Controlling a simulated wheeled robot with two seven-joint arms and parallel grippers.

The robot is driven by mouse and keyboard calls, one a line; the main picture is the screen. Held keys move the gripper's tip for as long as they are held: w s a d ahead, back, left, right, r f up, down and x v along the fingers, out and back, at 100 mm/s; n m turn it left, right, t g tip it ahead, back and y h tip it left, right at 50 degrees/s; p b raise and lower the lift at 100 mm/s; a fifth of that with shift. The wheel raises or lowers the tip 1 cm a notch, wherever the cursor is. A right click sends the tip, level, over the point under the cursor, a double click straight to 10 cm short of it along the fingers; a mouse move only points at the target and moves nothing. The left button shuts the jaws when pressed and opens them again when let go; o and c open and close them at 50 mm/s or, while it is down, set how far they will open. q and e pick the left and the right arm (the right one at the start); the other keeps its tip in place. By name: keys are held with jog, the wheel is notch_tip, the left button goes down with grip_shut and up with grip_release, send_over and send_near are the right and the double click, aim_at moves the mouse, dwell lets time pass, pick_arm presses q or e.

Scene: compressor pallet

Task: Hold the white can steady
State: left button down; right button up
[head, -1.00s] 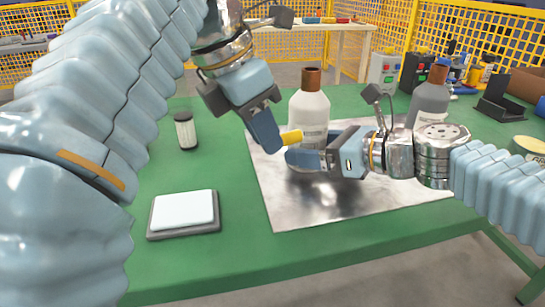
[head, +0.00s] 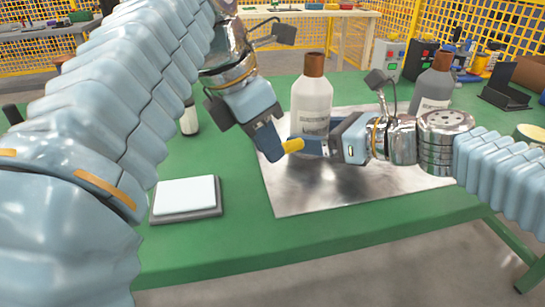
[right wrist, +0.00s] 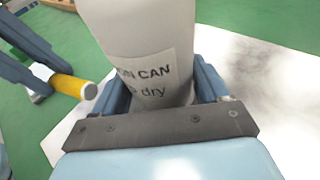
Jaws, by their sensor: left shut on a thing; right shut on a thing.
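The white can (head: 312,98), with a brown cap, stands upright over the metal sheet; its base is partly hidden. My right gripper (head: 312,147) is shut around its lower body, and in the right wrist view the white can (right wrist: 145,45) sits between the fingers, its printed label facing the camera. My left gripper (head: 275,147) is shut on a small yellow cylinder (head: 293,146). It is in front of the can's lower part, close to the right gripper's fingers. The yellow cylinder (right wrist: 72,87) also shows left of the can, apart from it, in the right wrist view.
The metal sheet (head: 330,195) lies on the green table (head: 240,245). A grey bottle (head: 433,88) stands behind my right wrist. A flat pad with a white top (head: 185,195) lies at the front left. A small white-and-black cylinder (head: 189,120) stands behind it, partly covered by my left arm.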

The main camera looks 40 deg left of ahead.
aim_at(274, 178)
pick_arm(q)
jog(key=shift+f, duration=1.95)
jog(key=shift+f, duration=0.2)
jog(key=c, duration=1.1)
grip_release()
jog(key=shift+o, duration=0.2)
